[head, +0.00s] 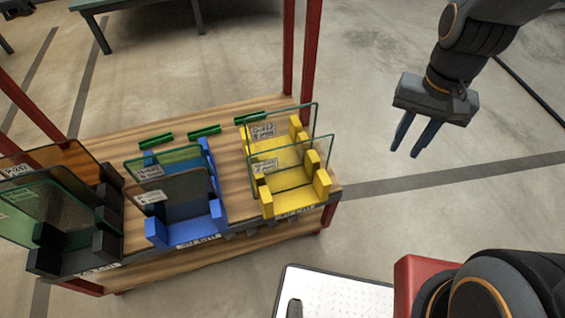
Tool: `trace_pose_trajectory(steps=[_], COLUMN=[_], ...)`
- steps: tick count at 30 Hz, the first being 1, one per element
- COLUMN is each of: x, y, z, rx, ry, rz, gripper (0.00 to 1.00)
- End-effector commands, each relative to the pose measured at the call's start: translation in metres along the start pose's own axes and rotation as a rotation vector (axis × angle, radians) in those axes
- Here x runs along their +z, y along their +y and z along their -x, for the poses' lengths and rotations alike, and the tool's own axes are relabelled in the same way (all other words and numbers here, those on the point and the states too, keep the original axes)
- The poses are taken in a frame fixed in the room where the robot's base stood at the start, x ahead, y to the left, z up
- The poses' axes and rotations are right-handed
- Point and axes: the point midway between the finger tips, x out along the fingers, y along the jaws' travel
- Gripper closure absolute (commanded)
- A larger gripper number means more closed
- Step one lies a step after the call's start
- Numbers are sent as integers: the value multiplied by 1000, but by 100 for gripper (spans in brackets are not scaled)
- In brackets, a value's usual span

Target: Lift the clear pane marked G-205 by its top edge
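Two clear panes stand upright in a yellow slotted rack at the right end of the wooden bench. The rear clear pane (262,132) and the front clear pane (266,166) each carry a small white label. The lettering is too small to read surely, so I cannot tell which is G-205. Their top edges are free. My gripper (404,153) hangs in the air to the right of the yellow rack (292,201), clear of the panes. Its two dark blue fingers point down, apart, with nothing between them.
A blue rack (184,231) holds tinted panes mid-bench; a black rack (105,245) at left holds dark, greenish and amber panes. Several green strips (204,131) lie behind on the bench (240,211). Red posts (312,50) rise at its back. Floor right of the bench is open.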

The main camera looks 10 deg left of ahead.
Motion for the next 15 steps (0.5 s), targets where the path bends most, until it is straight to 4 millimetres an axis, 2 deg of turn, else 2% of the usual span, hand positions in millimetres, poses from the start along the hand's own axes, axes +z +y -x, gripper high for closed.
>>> trace_pose_trajectory(steps=[3, 7, 12, 15], x=[-18, -30, -25, -18], y=[-53, -117, -196, -230], z=[-13, -36, -74, -94], rx=[4, 7, 12, 13], ry=[-10, -13, -14, -13], rz=[-144, -336, -584, -700], gripper=[75, 75, 75, 75])
